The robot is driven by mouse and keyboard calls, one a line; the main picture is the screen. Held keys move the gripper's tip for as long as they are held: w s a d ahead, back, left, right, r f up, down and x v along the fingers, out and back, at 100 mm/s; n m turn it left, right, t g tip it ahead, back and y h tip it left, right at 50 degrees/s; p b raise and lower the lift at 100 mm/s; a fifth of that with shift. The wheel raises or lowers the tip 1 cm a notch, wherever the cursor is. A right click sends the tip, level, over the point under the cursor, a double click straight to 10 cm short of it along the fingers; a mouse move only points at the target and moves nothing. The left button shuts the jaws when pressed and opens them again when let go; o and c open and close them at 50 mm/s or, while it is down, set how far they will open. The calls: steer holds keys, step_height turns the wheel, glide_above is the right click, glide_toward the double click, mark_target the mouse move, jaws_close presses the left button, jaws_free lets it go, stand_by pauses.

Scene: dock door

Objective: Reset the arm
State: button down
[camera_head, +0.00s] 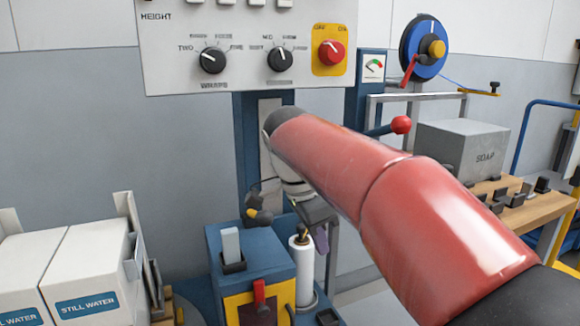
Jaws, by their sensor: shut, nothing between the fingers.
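My red arm reaches from the lower right toward the middle of the view, in front of the machine's blue column. My gripper (320,238) points down at the arm's far end, partly hidden behind the arm. It is shut, with nothing seen held in it. It hangs close to the white roll (302,272) and to the right of the blue box (238,250) with a red lever (260,293). Whether it touches the roll cannot be told.
A control panel (130,80) with black knobs and a red switch (332,52) hangs above. White cartons marked STILL WATER (90,270) stand at left. A red-knobbed lever (401,125), a grey SOAP box (460,145) and a wooden bench (540,207) are at right.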

steer(key=s+d+f+n+t+y, duration=0.1)
steer(key=s+d+f+n, duration=0.2)
steer(key=s, duration=0.3)
steer(key=s+d+f+n+t+y, duration=0.1)
steer(key=s+d+f+n+t, duration=0.1)
steer(key=s+f+n, duration=0.3)
steer(key=s+d+f+n+t+y, duration=0.1)
steer(key=s+d+f+n, duration=0.3)
steer(key=s+d+n, duration=0.1)
steer(key=shift+s+n+t, duration=0.4)
steer(key=shift+s+n, duration=0.3)
steer(key=shift+s, duration=0.45)
steer(key=shift+d, duration=0.1)
